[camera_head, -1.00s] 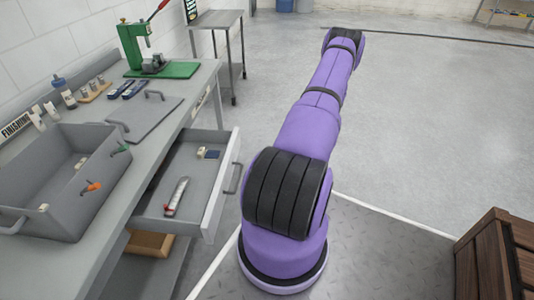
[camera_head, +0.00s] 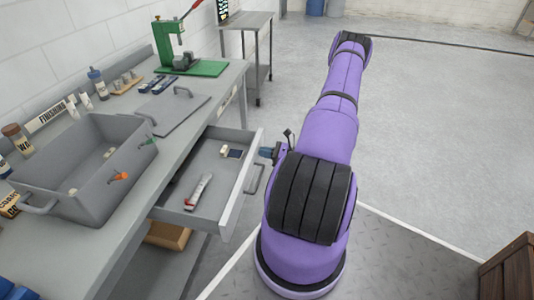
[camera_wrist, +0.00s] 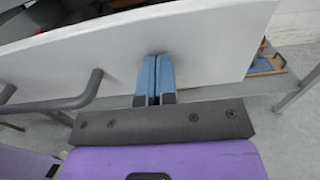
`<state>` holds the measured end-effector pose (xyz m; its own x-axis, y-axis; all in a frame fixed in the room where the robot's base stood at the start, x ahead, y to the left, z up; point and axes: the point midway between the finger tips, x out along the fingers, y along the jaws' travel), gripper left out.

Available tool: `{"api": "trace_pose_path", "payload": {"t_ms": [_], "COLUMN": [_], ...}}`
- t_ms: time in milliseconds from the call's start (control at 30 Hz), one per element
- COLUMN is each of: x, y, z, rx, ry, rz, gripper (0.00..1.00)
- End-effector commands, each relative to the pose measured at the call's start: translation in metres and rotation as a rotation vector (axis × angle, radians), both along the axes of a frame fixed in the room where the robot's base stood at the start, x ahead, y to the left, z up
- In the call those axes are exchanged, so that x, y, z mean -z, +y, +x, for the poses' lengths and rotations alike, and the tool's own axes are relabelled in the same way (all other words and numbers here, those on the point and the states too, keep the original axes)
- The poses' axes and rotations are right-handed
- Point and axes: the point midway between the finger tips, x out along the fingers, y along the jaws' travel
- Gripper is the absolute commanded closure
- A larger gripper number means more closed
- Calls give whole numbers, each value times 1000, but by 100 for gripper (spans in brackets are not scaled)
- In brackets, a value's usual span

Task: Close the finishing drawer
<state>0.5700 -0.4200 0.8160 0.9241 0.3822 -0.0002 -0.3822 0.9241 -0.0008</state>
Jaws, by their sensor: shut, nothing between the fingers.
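The finishing drawer (camera_head: 203,214) is pulled out from the workbench under the FINISHING label (camera_head: 50,117). Its pale front panel (camera_head: 240,190) carries a grey bar handle (camera_head: 255,178). A tube-like tool (camera_head: 198,192) and a small block with a dark piece (camera_head: 231,152) lie inside. My gripper (camera_head: 268,152) is at the outer side of the front panel, beyond the handle. In the wrist view its blue fingers (camera_wrist: 155,77) are together, with tips at the drawer front (camera_wrist: 215,45); whether they touch it I cannot tell. The handle (camera_wrist: 80,100) is left of the fingers.
A grey bin (camera_head: 105,195) with small items stands on the workbench, beside a flat lid (camera_head: 170,113) and a green press (camera_head: 180,66). A wooden crate (camera_head: 510,272) is at the lower right.

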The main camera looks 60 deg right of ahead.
Motion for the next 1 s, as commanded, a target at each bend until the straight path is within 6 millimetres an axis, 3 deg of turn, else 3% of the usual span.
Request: {"api": "trace_pose_path", "payload": {"t_ms": [267,467,667,1000], "x": [0,0,0,0], "y": [2,11,29,66], "z": [3,25,68,155], "rx": [0,-3,-4,-4], "ry": [-1,-1,-2,-2], "rz": [0,1,2,1], "gripper": [100,100,100,100]}}
